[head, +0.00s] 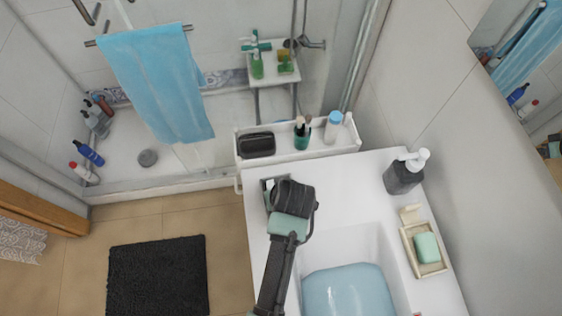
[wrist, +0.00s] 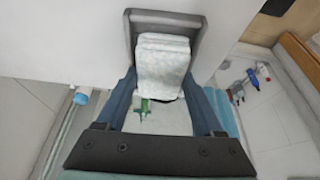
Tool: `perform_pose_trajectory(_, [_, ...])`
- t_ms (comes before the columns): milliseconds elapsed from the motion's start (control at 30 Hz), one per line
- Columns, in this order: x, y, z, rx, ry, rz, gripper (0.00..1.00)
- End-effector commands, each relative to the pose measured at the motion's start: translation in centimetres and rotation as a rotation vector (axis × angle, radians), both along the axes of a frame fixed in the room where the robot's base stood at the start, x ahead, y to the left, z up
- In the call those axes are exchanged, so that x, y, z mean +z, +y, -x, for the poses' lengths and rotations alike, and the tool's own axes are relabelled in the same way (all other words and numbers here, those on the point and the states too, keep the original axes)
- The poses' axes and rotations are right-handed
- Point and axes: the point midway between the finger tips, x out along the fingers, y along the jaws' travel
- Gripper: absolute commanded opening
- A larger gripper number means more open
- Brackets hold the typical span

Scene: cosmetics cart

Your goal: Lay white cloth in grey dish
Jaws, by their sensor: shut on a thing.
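The grey dish (wrist: 140,20) is a shallow rectangular tray on the white counter; in the head view (head: 264,185) my arm partly covers it. The white cloth (wrist: 162,62) is a small folded stack. In the wrist view it overlaps the dish's inside and near edge; a pale bit of it shows in the head view (head: 270,184). My gripper (wrist: 160,84) is shut on the cloth, one finger on each side. I cannot tell whether the cloth touches the dish floor. In the head view my gripper (head: 283,189) is over the dish's right side, its fingertips hidden.
A white cart (head: 278,163) with a black case (head: 257,144), a green cup (head: 301,138) and a bottle (head: 333,126) stands behind the counter. A basin (head: 315,247), a soap dispenser (head: 404,175) and a soap dish (head: 431,268) are to the right.

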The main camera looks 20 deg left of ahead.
Motion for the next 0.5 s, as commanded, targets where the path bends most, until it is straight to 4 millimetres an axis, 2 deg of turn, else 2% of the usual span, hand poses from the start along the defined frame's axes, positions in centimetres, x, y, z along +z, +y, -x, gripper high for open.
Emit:
perform_pose_trajectory(67, [-0.33,0.0,-0.01,0.0,0.0,0.0,0.0])
perform_pose_trajectory(100, [-0.27,0.0,0.0,0.0,0.0,0.0,0.74])
perform_pose_trajectory(233, [-0.24,0.0,0.01,0.0,0.0,0.0,0.98])
perform_pose_trajectory(500, [-0.18,0.0,0.0,0.0,0.0,0.0,0.99])
